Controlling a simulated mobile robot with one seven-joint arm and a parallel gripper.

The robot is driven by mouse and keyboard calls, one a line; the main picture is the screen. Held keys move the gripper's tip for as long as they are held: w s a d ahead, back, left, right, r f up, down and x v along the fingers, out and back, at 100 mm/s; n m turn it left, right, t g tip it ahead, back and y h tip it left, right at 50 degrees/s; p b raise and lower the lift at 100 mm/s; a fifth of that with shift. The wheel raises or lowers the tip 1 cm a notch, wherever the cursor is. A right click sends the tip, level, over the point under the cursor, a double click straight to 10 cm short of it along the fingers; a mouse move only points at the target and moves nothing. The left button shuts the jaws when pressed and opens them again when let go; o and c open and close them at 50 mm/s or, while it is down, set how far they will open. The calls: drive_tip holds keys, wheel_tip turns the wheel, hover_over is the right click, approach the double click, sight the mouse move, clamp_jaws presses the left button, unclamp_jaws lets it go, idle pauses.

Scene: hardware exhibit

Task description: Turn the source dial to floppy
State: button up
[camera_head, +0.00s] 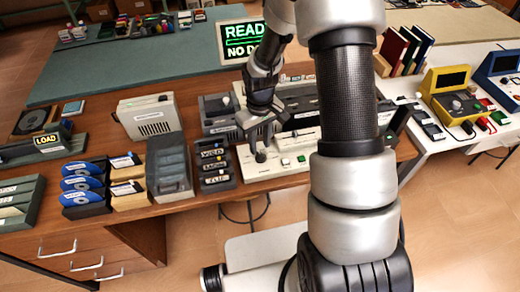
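A low cream control box (278,168) stands at the front edge of the wooden desk. It has a small dark knob (260,156), probably the source dial, and a green button (285,161). My gripper (258,141) points down right over the knob. The fingers are small and dark here, so I cannot tell whether they touch the knob or how far apart they are. The dial's markings are too small to read. A screen (242,42) behind shows green "READ" and white "NO D", with the rest hidden by my arm.
Grey machines, partly behind my arm, stand close behind the box. A yellow device (448,95) is on the white table at right.

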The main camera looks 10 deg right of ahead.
sight(259, 154)
drive_tip(key=shift+f, duration=1.8)
clamp_jaws()
drive_tip(key=shift+n, duration=0.3)
drive_tip(key=n, duration=0.3)
drive_tip(key=shift+s+a+n, duration=0.1)
drive_tip(key=shift+n, duration=1.9)
